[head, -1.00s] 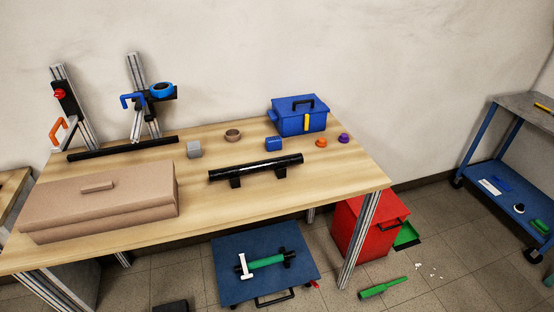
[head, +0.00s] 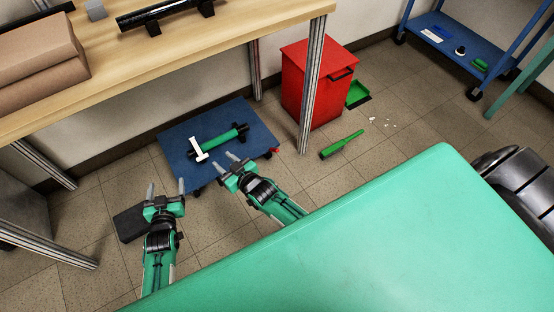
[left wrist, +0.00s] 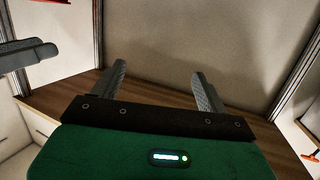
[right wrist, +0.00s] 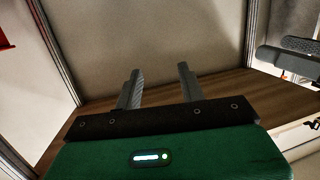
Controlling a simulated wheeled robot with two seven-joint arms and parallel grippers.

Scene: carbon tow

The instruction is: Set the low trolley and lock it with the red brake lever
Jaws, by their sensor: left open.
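The low trolley (head: 175,145) has a blue deck and stands on the floor at the bench's front edge. A green roll with black ends (head: 217,140) and a white T-shaped piece (head: 199,150) lie on it. The small red brake lever (head: 273,151) sticks out at the deck's right corner. My left gripper (head: 166,188) is open and empty, in front of the trolley's left part. My right gripper (head: 238,161) is open and empty in front of the deck's near right edge, apart from the lever in the picture. Both wrist views show bare fingers, without the trolley.
The bench (head: 165,50) and its metal leg (head: 312,85) stand close by. A red bin (head: 312,88), green dustpan (head: 358,93) and green brush (head: 341,145) are to the right. A dark block (head: 130,223) lies beside my left gripper. A blue cart (head: 450,42) stands at the back right.

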